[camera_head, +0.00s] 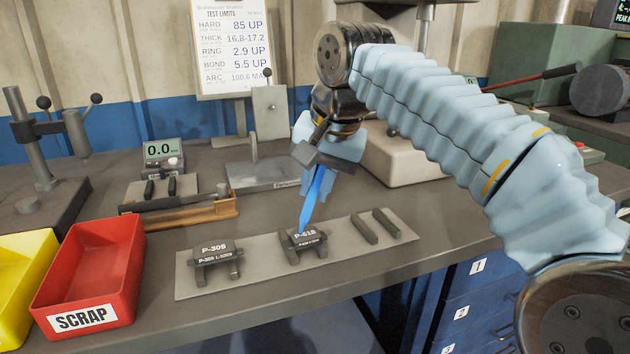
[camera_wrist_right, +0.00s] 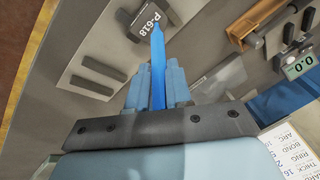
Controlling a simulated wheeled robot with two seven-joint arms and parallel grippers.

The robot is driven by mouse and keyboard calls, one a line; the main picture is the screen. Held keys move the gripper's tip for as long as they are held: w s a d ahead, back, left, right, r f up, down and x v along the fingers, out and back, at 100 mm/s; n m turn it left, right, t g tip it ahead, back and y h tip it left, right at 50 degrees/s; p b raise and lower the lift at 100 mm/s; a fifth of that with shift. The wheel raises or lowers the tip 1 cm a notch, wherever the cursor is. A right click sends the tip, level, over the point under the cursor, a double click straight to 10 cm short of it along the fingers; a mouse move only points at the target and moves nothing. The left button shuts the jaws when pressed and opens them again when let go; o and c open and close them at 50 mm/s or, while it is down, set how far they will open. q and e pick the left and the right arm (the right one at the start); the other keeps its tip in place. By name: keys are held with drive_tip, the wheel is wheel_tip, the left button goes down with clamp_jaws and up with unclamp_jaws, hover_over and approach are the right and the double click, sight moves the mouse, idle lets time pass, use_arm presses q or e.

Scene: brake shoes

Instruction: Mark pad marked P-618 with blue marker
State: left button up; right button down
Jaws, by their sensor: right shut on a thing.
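I cannot tell whether the tip touches. In the right wrist view the marker (camera_wrist_right: 158,70) stands between the gripper's blue fingers. No blue mark shows on the pad. My left gripper is not in view.
The P-305 pad (camera_head: 214,256) lies left on the same mat, and two dark bars (camera_head: 372,226) lie right. A red SCRAP bin (camera_head: 92,265) and a yellow bin (camera_head: 22,280) stand at left. A wooden holder (camera_head: 205,210), a gauge (camera_head: 163,151) and a metal stand (camera_head: 265,170) are behind.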

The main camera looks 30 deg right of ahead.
drive_tip(key=shift+s+d+p, duration=0.2)
drive_tip(key=shift+d+p, duration=0.6)
drive_tip(key=shift+d, duration=0.4)
idle(1.1)
wheel_tip(320, 180, up, 7)
drive_tip(key=p, duration=0.3)
idle(0.7)
